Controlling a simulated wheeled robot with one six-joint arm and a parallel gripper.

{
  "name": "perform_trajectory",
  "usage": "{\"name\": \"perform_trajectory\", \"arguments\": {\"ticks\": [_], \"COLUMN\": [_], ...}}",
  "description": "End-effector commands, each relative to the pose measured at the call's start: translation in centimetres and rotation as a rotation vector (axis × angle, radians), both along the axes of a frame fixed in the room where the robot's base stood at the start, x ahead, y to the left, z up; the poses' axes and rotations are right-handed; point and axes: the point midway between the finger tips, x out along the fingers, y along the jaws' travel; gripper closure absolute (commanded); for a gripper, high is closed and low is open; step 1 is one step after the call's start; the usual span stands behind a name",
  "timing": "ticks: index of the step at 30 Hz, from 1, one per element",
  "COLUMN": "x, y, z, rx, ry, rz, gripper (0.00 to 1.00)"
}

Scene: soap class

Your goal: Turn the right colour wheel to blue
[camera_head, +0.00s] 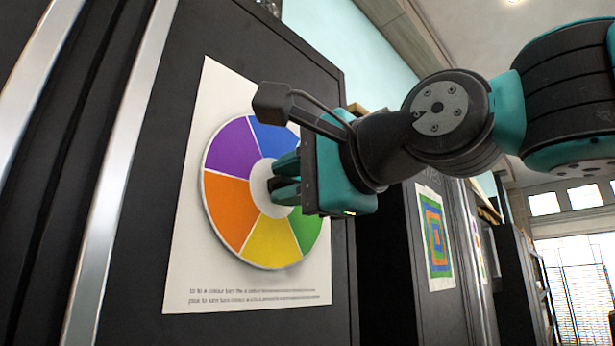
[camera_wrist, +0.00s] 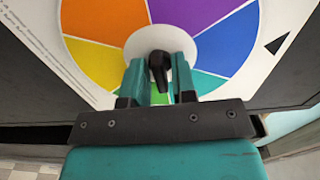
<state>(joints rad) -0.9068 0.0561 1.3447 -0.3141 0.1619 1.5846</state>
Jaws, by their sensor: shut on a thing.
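The colour wheel (camera_head: 237,210) is mounted on a white poster on a dark cabinet door. Its purple, orange, yellow, green and blue segments show in the head view. My gripper (camera_head: 284,181) is at its centre, shut on the black knob (camera_wrist: 158,66), with one finger on each side in the wrist view. A black triangular pointer (camera_wrist: 280,43) on the poster lies just outside the rim, beside the blue segment (camera_wrist: 231,48). The gripper and arm hide part of the wheel's right side in the head view.
The poster (camera_head: 240,298) has small text below the wheel. A vertical metal bar (camera_head: 122,170) stands to the left. Farther right hang a poster of nested coloured squares (camera_head: 437,240) and another partly visible colour wheel (camera_head: 478,256). Windows are at the far right.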

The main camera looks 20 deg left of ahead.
Motion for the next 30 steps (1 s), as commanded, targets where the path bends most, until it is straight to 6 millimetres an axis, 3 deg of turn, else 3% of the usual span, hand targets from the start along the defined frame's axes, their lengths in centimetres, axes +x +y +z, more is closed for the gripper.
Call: {"name": "perform_trajectory", "arguments": {"ticks": [18,19,20,30], "x": [-0.42,-0.41,-0.41,-0.44], "y": [0.62,0.62,0.62,0.62], "z": [0.0,0.0,0.0,0.0], "rx": [0.014,0.014,0.014,0.013], "ry": [0.036,0.036,0.036,0.037], "rz": [0.011,0.011,0.011,0.012], "gripper": [1.0,0.68,0.64,0.64]}}
